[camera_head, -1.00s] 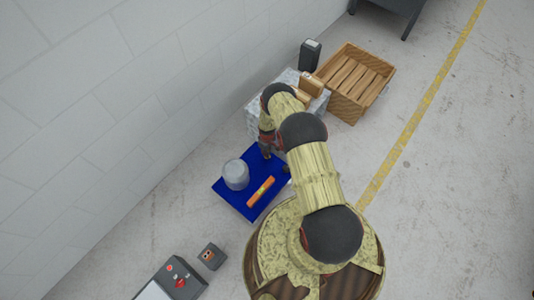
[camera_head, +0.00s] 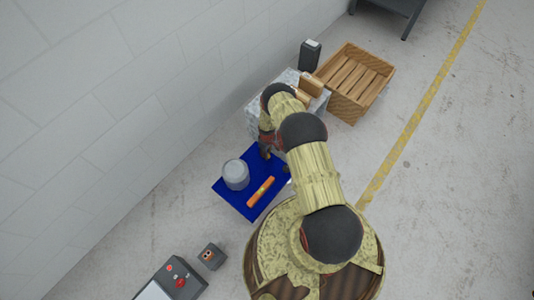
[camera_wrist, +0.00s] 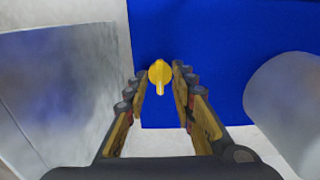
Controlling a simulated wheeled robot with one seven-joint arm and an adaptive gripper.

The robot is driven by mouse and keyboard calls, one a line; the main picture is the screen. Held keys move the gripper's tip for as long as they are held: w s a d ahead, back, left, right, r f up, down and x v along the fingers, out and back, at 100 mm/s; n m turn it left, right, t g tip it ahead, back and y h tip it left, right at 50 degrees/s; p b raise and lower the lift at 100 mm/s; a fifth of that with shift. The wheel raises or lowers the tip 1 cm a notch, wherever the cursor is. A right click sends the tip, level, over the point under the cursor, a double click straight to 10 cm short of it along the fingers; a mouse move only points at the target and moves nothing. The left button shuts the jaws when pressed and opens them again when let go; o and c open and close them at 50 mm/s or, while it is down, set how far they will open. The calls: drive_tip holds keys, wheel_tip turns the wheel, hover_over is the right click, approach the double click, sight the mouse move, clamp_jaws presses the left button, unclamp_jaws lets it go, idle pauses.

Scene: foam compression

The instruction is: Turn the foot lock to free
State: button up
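The foot lock shows in the wrist view as a yellow knob with a short handle (camera_wrist: 159,75) on a blue panel (camera_wrist: 215,60). Its handle points toward the bottom of the picture. My gripper (camera_wrist: 160,86) is open, with one finger on each side of the knob. Gaps show between the fingers and the knob; I cannot tell how far above it the fingertips are. In the head view the blue panel (camera_head: 232,201) lies beside my base, and my gripper (camera_head: 266,152) is over its far edge. My arm hides the knob there.
A grey cylinder (camera_head: 236,174) and an orange bar (camera_head: 261,191) are on the blue panel. The cylinder stands right of my gripper in the wrist view (camera_wrist: 285,105). A grey block (camera_wrist: 62,95) is close on the left. A wooden crate (camera_head: 343,105) stands farther back.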

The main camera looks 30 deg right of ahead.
wheel_tip(320, 180, up, 12)
idle(0.7)
idle(0.5)
